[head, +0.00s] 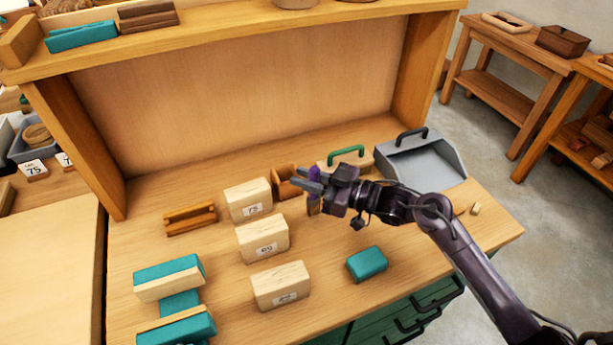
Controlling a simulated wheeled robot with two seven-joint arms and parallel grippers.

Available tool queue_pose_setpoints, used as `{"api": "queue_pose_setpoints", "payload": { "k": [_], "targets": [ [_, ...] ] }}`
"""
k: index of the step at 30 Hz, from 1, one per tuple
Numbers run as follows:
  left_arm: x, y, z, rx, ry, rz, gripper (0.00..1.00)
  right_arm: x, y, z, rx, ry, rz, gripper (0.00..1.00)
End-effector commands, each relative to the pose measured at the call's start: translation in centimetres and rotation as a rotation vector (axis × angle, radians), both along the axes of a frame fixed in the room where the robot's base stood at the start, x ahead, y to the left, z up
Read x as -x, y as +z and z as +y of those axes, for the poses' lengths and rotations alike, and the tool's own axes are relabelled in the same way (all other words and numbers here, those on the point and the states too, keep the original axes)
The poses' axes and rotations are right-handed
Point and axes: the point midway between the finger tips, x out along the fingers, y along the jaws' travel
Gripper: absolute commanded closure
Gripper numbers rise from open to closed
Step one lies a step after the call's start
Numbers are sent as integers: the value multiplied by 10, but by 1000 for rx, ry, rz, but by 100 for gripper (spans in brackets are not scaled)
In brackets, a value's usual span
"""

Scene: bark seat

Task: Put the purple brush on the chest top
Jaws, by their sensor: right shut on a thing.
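My right gripper (308,181) reaches in from the right, over the back middle of the wooden worktop. It is shut on a small purple thing (315,173), which I take to be the purple brush. Most of it is hidden by the gripper. A brown wooden piece shows just below the jaws, and I cannot tell whether it belongs to the brush. The wooden top (215,262) lies over a green drawer chest (405,318) with dark handles. My left gripper is not in view.
Cream blocks with labels (262,238) stand left of my gripper. A teal block (367,264) lies in front, and teal-and-cream pieces (168,277) at left. The front right surface is mostly clear.

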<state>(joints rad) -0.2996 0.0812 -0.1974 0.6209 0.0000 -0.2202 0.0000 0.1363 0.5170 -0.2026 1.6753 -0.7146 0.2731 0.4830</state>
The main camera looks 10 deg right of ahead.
Motion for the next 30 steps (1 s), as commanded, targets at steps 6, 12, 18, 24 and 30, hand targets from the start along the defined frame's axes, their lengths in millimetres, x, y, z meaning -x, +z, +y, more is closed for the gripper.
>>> {"api": "queue_pose_setpoints", "payload": {
  "k": [6, 12, 18, 24, 30],
  "targets": [
    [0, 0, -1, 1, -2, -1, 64, 0, 0, 0, 0, 0, -1, 100],
    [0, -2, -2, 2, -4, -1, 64, 0, -3, 0, 0, 0, 0, 74],
    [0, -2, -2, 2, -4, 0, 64, 0, -3, 0, 0, 0, 0, 60],
    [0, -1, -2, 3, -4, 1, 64, 0, -1, 0, 1, 0, -1, 60],
    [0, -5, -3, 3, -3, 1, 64, 11, -3, -17, 3, -1, 1, 60]
  ]
}}
